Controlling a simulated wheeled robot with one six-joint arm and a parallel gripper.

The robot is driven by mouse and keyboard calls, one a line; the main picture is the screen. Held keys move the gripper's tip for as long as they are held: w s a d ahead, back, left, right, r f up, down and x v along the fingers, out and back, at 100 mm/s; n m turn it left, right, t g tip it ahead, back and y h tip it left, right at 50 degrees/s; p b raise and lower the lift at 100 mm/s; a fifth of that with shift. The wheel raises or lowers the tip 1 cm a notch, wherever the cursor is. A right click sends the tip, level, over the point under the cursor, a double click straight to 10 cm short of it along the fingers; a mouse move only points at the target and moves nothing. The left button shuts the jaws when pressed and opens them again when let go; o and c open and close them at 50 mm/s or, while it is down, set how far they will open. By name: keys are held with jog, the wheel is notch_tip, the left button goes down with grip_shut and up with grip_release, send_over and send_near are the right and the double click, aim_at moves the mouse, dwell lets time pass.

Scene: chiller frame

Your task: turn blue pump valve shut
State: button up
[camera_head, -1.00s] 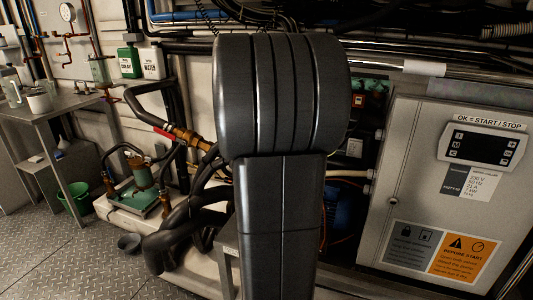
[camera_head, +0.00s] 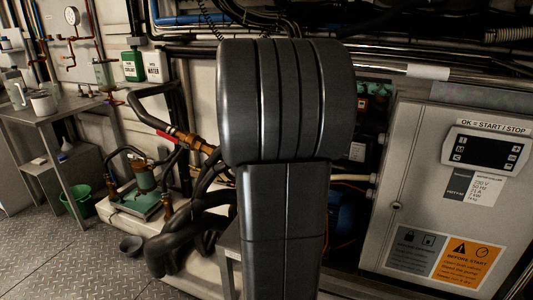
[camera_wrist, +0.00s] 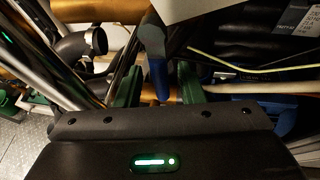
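In the wrist view, a blue valve handle (camera_wrist: 158,78) hangs down between the two green fingers of my gripper (camera_wrist: 160,72). The handle looks grey-blue at its upper end and bright blue lower down. The fingers are apart, with a visible gap on each side of the handle; I cannot tell whether either touches it. In the head view my dark arm covers the middle, so the gripper and this handle are hidden. Part of a blue pump body (camera_head: 347,212) shows just right of my arm.
A brass pipe (camera_wrist: 105,10) and a dark hose elbow (camera_wrist: 80,44) lie close to the gripper. A grey control cabinet (camera_head: 410,150) stands right of my arm. A red-handled valve (camera_head: 166,137) and thick black hoses (camera_head: 185,235) are left.

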jog(key=p+v, duration=0.3)
jog(key=v, duration=1)
jog(key=shift+s+r, duration=0.2)
jog(key=shift+s, duration=0.05)
jog(key=shift+w, duration=0.1)
jog(key=b+x, duration=0.3)
jog(key=x, duration=1)
jog(key=shift+w+f, duration=0.25)
jog(key=shift+w, duration=0.05)
jog(key=shift+s, duration=0.1)
